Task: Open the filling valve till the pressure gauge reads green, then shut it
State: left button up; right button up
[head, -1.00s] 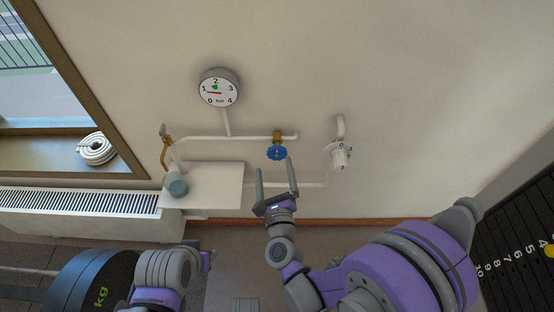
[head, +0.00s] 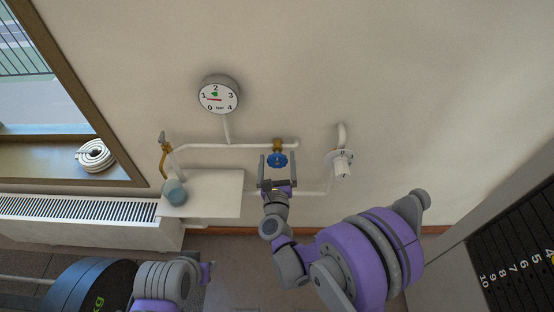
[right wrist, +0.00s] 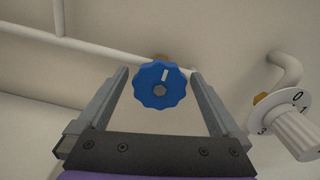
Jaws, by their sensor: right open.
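The filling valve is a blue scalloped handwheel (head: 277,161) on the wall pipe; it also shows in the right wrist view (right wrist: 160,86), its white mark near the top. My right gripper (head: 278,156) is open, with one finger on each side of the handwheel; in the right wrist view (right wrist: 160,73) gaps show between wheel and fingers. The round pressure gauge (head: 219,95) reads 0 to 4 bar. Its red needle points left, close to 1, and a small green mark sits near 2.
A white dial knob (head: 341,165) sits on the wall right of the handwheel. A small white shelf (head: 222,190) with a blue-grey cup (head: 174,191) is at left, beside a brass tap (head: 164,158). A radiator (head: 80,212) lies below the window. A weight stack (head: 515,255) stands at right.

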jog(key=shift+w, duration=0.2)
jog(key=shift+c, duration=0.3)
jog(key=c, duration=1.2)
